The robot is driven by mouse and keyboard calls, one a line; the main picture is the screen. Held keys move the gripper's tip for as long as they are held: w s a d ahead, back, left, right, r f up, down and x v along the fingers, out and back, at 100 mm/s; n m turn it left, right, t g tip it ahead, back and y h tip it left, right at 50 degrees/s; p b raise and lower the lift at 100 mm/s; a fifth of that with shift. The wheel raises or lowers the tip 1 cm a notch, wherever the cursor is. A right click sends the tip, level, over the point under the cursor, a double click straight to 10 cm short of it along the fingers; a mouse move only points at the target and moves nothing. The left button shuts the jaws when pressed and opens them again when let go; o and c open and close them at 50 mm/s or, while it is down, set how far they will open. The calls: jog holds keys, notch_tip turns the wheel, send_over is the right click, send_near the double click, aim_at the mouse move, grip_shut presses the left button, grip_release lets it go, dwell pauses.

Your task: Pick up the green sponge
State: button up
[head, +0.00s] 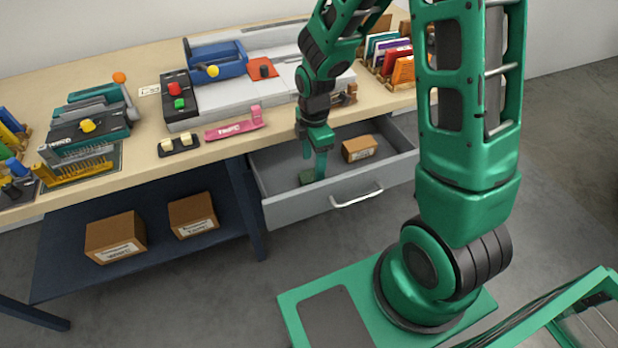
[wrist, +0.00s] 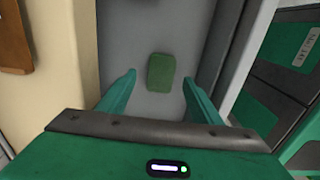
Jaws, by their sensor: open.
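The green sponge (head: 307,177) lies on the floor of the open grey drawer (head: 290,210), toward its left side. In the wrist view the sponge (wrist: 161,73) is a dark green rounded block, lying flat on the grey drawer bottom. In the wrist view my gripper (wrist: 158,82) is open, with one green finger to each side of the sponge's near end. The fingers do not visibly touch it. How high the fingertips are above the drawer bottom is hard to tell.
A cardboard box (head: 359,149) sits in the drawer to the right of the sponge. The drawer's walls stand around my gripper, below the wooden workbench (head: 60,83). The bench holds a grey machine (head: 222,100) and a pink tool (head: 234,126) near its front edge.

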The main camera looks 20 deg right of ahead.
aim_at(312, 174)
jog(key=f, duration=0.4)
jog(key=shift+s+a+f, duration=0.1)
jog(key=shift+a+f, duration=0.15)
jog(key=shift+f, duration=0.15)
jog(key=c, duration=1.2)
jog(key=shift+r, duration=0.2)
jog(key=shift+c, duration=0.2)
notch_tip(312, 174, up, 10)
jog(key=shift+f, duration=0.15)
